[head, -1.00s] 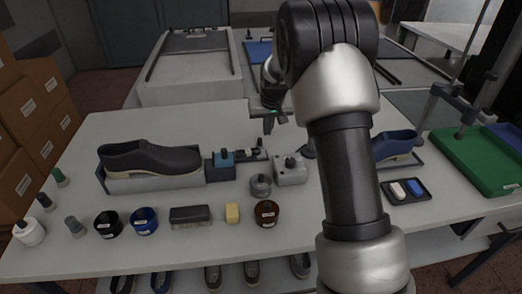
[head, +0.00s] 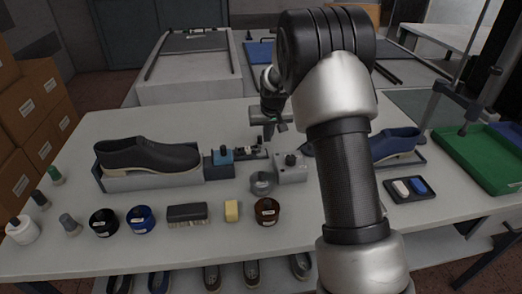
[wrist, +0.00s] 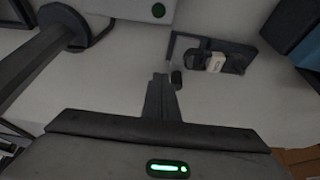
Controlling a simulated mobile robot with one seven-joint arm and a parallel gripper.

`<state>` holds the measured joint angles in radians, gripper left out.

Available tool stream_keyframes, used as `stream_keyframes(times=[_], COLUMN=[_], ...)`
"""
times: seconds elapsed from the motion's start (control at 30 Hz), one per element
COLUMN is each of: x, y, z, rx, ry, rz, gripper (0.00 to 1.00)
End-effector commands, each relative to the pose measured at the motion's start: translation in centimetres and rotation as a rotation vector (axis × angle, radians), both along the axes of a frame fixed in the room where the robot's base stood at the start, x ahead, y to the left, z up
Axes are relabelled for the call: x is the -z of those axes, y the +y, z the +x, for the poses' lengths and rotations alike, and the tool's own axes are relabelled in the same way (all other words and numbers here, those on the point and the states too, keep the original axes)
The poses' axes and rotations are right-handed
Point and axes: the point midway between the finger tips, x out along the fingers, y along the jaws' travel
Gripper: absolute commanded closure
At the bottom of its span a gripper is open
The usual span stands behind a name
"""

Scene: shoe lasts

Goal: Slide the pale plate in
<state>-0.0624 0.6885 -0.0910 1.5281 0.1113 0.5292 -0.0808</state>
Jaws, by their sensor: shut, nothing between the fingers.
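A small pale piece (wrist: 216,62), which looks like the pale plate, sits in a dark narrow fixture (wrist: 236,57) in the wrist view. In the head view the pale piece (head: 241,149) is small, in the fixture just right of a blue block. I cannot tell how far in it is. My gripper (wrist: 161,80) is shut and empty, with its fingertips apart from the pale piece, to its left in the wrist view. A small black knob (wrist: 177,78) shows right beside the fingertips. In the head view my gripper (head: 268,137) is above the table, behind the fixture's right end.
A grey box (head: 291,167) with a knob stands right of the fixture. A dark shoe (head: 150,155) lies on a stand at left, a blue shoe (head: 394,143) at right. Jars and a brush (head: 187,213) line the front. The table behind the fixture is mostly clear.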

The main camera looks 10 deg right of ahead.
Motion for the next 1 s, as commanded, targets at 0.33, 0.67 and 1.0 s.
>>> stream_keyframes(times=[0.33, 0.67, 1.0], x=[0.0, 0.0, 0.0], y=[0.1, 0.8, 1.5], z=[0.0, 0.0, 0.0], rx=[-0.001, -0.001, -0.001], ry=[0.0, 0.0, 0.0], rz=[0.0, 0.001, 0.001], gripper=[1.0, 1.0, 1.0])
